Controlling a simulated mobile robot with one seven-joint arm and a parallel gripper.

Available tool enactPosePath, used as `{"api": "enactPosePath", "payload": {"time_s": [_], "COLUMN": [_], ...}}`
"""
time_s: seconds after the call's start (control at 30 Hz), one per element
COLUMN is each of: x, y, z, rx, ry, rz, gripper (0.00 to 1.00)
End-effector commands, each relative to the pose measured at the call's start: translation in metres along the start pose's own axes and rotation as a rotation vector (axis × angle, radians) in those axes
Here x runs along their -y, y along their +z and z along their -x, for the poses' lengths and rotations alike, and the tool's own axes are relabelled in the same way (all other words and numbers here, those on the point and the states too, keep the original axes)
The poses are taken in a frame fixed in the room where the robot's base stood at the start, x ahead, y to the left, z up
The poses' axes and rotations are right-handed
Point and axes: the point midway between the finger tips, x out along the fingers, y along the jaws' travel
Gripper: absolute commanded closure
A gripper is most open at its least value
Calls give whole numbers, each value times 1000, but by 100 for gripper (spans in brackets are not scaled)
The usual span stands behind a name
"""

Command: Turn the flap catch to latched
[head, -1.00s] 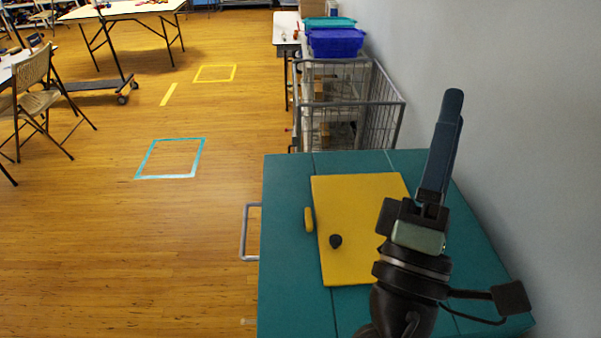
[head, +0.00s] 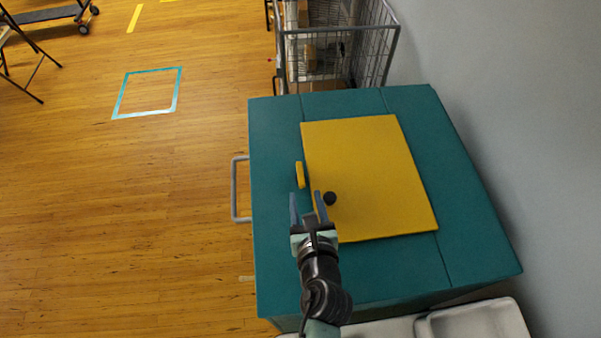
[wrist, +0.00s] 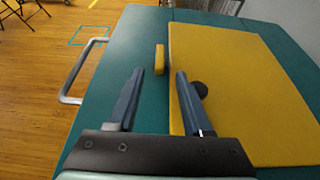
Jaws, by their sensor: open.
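The yellow flap (head: 372,165) lies flat on top of the teal cabinet (head: 275,265), with a round black knob (head: 330,198) near its left edge. The flap catch (head: 299,175) is a small yellow bar just left of the flap, lying along its edge and apart from it. In the wrist view the catch (wrist: 159,59) stands ahead, between the lines of the two fingers. My gripper (head: 307,194) is open and empty, near the catch on its near side. In the wrist view the right finger partly covers the knob (wrist: 200,89).
A grey handle (head: 236,189) sticks out from the cabinet's left side. A wire cart (head: 370,45) stands behind, and a grey wall (head: 490,100) runs along the right. White trays (head: 475,322) are at the near right.

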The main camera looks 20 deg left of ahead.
Motion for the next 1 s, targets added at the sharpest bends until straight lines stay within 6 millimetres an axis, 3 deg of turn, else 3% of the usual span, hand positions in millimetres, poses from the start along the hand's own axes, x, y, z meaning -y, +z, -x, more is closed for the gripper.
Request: {"api": "enactPosePath", "payload": {"time_s": [0.2,0.4,0.6,0.87,0.9,1.0], "x": [0,0,0,0,0,0], "y": [1,1,1,2,1,1], "z": [-44,-71,-83,-84,-84,-84], "rx": [3,3,3,3,3,3], "ry": [0,0,0,0,0,-1], "rz": [0,-1,0,-1,-1,-1], "gripper": [50,50,50,50,52,70]}}
